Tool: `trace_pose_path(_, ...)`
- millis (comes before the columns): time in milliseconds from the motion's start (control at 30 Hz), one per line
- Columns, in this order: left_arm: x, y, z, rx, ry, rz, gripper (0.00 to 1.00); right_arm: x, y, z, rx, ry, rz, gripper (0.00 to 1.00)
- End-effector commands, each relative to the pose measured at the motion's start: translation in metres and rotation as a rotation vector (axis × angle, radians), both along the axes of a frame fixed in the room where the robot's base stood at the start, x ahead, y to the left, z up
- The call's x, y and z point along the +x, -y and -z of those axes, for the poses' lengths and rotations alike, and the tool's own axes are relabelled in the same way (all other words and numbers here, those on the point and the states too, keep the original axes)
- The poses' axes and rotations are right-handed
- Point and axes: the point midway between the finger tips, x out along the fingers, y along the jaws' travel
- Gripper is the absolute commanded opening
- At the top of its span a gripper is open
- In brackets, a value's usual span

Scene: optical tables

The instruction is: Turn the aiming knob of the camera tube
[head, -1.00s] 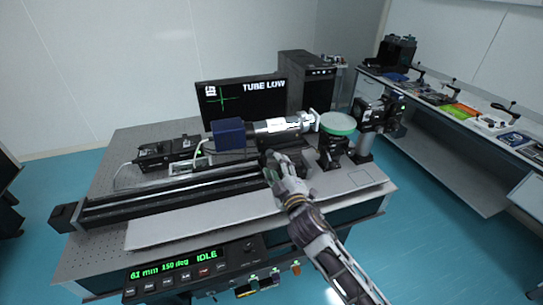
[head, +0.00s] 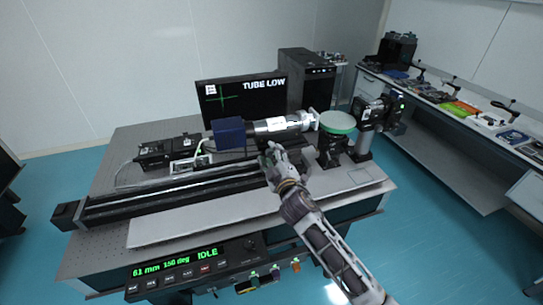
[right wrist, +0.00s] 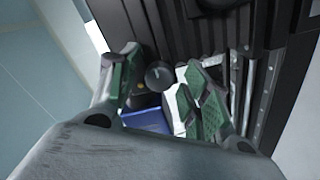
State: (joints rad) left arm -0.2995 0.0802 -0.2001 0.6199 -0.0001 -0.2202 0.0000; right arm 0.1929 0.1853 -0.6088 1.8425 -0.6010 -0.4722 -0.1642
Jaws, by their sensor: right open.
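The camera tube, with a blue housing (head: 228,133) and a silver barrel (head: 278,125), lies above the black rail on the optical table. My right gripper (head: 268,158) is at the near side of the tube, below its barrel. In the right wrist view its green-padded fingers (right wrist: 160,80) are open. A round grey knob (right wrist: 157,74), probably the aiming knob, shows between the fingertips, with no clear contact. In the head view the gripper hides the knob. The monitor (head: 243,100) reads TUBE LOW beside a green cross. My left gripper is out of view.
The long rail (head: 165,194) runs across the table's front. The control panel (head: 190,268) reads IDLE. The pale plate (head: 190,220) before the rail is bare.

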Motion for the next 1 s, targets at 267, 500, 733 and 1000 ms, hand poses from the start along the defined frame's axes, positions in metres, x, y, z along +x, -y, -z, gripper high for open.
trace_pose_path(267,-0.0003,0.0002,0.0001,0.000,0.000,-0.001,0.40,-0.0002,0.0001,0.0001,0.000,0.000,0.000,0.21)
trace_pose_path(500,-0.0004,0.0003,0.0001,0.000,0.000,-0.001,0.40,-0.0003,0.0001,0.0005,0.001,-0.002,0.000,0.01)
trace_pose_path(733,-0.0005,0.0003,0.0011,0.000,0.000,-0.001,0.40,-0.0004,-0.0002,0.0009,0.030,-0.011,0.000,0.01)
trace_pose_path(1000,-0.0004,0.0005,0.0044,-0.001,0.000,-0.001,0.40,-0.0003,-0.0005,0.0012,0.149,-0.050,0.000,0.01)
